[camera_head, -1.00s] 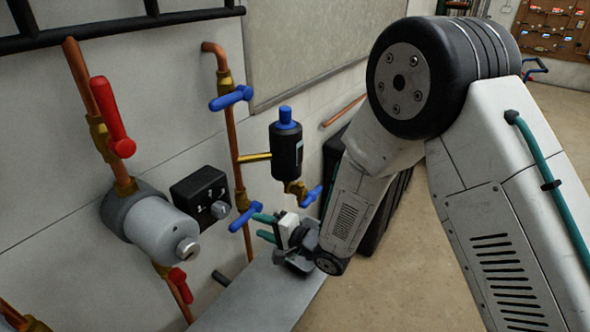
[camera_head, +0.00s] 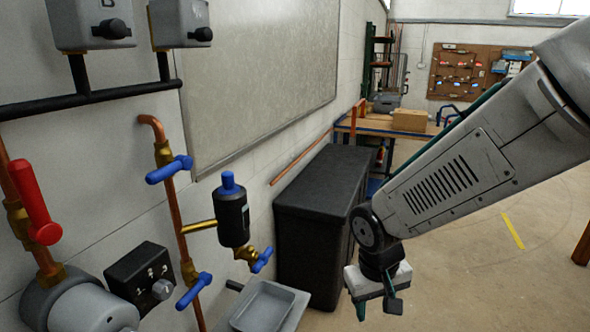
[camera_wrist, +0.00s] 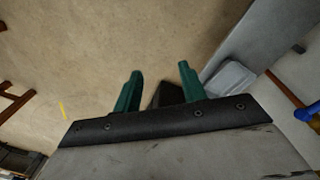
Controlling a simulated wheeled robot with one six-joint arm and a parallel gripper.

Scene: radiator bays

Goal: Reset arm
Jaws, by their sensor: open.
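My gripper (camera_head: 376,306) hangs at the end of my arm, low and to the right of the wall pipes, in front of the black box. In the wrist view its two green fingers (camera_wrist: 157,92) stand apart with nothing between them that they hold. In the head view the gripper points down and its fingers are partly hidden by its own body. It is clear of the blue-handled valves and touches nothing that I can see.
A copper pipe with blue valve handles (camera_head: 170,170) and a black cylinder (camera_head: 233,218) are on the left wall. A grey tray (camera_head: 264,308) lies below. A large black box (camera_head: 318,215) stands by the wall. Open floor (camera_head: 470,285) lies at right.

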